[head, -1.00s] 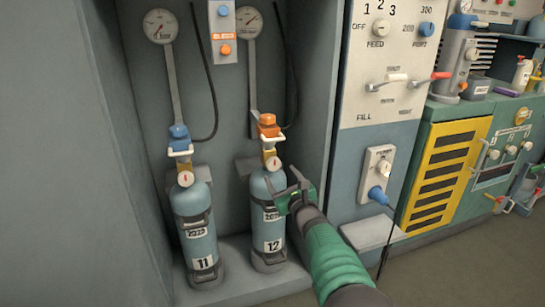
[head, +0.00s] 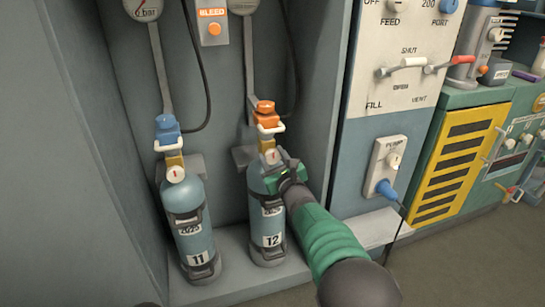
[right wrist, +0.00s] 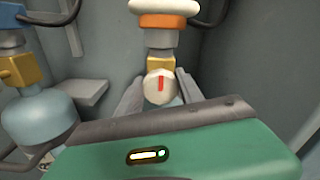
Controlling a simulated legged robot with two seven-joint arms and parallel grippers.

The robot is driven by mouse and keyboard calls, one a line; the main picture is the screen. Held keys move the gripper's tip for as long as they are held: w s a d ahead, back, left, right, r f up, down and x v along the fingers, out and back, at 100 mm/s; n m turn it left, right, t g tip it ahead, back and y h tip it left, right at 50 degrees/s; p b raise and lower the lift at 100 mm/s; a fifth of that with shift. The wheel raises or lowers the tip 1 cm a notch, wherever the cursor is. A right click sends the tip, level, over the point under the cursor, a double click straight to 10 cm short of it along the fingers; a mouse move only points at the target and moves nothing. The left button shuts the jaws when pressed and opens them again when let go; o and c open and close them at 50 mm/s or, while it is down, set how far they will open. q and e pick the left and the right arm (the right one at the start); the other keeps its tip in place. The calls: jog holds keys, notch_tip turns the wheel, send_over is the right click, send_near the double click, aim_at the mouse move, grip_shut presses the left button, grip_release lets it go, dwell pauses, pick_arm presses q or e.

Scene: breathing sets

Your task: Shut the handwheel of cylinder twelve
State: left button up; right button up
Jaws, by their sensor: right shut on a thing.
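Cylinder twelve (head: 272,238) is a blue bottle labelled 12, upright in the right bay of the cabinet. Its handwheel (head: 271,157) is a small white round knob with a red mark, below an orange connector (head: 266,112). In the right wrist view the handwheel (right wrist: 160,87) faces me, its red mark close to vertical. My right gripper (head: 279,166) reaches in from the lower right, its fingers on both sides of the handwheel and shut on it. The green gripper body hides the cylinder's shoulder in the right wrist view. My left gripper is not in view.
Cylinder eleven (head: 194,232) stands to the left, with its own white knob (head: 175,174) and a blue connector (head: 167,130). A panel with levers (head: 410,60) and a pump socket box (head: 390,160) lie to the right. Dark hoses hang behind the cylinders.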

jog(key=c, duration=0.6)
jog(key=shift+m, duration=0.3)
